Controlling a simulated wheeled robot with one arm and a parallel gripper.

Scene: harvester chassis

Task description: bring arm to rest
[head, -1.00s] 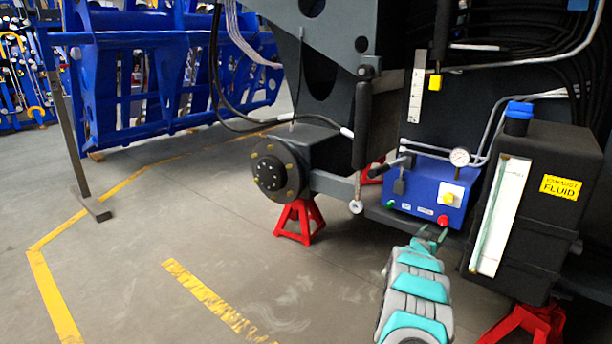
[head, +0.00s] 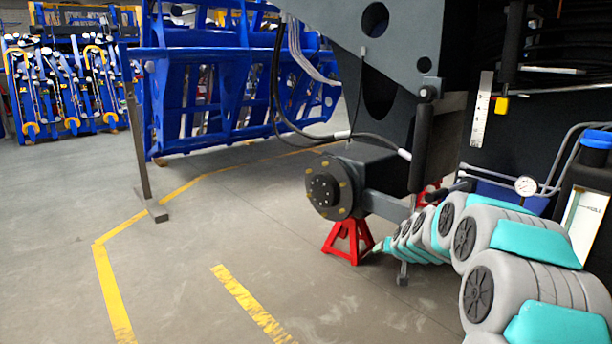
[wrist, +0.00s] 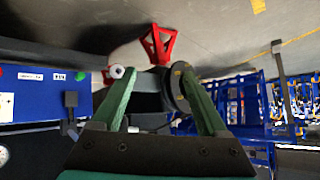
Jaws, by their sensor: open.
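My grey and teal arm (head: 497,285) fills the lower right of the head view. It reaches from the right edge back toward the red jack stand, in front of the chassis. Its far end is small there, and the fingers cannot be made out clearly. In the wrist view my gripper (wrist: 160,78) shows two green fingers spread apart with nothing held between them. Beyond the fingers are the dark wheel hub and the red stand, seen tilted. I cannot tell how far the fingertips are from the chassis.
The dark chassis has a wheel hub (head: 327,190) on a red jack stand (head: 348,241). A blue box (wrist: 40,98) is close on the wrist view's left. A grey post (head: 140,150) stands at left. Yellow-lined floor (head: 190,290) is clear at lower left.

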